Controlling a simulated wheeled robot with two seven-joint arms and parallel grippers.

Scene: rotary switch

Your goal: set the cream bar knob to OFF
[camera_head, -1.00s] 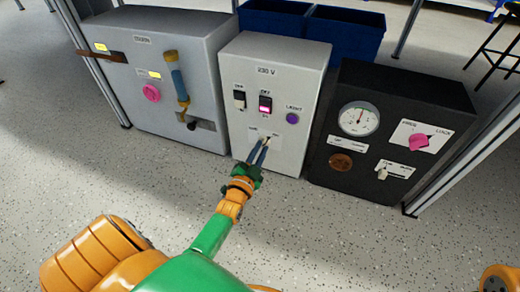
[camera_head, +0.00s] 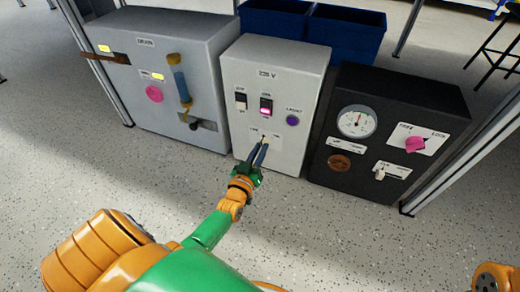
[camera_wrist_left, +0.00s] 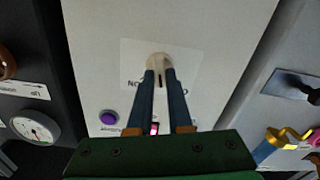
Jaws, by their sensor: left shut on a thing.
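The cream bar knob (camera_wrist_left: 159,61) is on the lower part of the grey 230 V panel (camera_head: 285,70). In the left wrist view it is between the fingertips, with a dark mark along it. My left gripper (camera_head: 262,146) is shut on it, with its two dark blue fingers reaching up from below. The wrist view is upside down, and the fingers (camera_wrist_left: 160,75) partly cover the pale plate and its lettering. One label ends by the left finger and one by the right, so I cannot read the pointer's setting surely. My right gripper is not in view.
Above the knob are two rocker switches, one lit pink (camera_head: 266,106), and a purple button (camera_head: 292,120). A grey cabinet (camera_head: 150,45) with a lever and valve stands left. A black box (camera_head: 390,110) with a gauge and pink knob stands right. Open floor lies in front.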

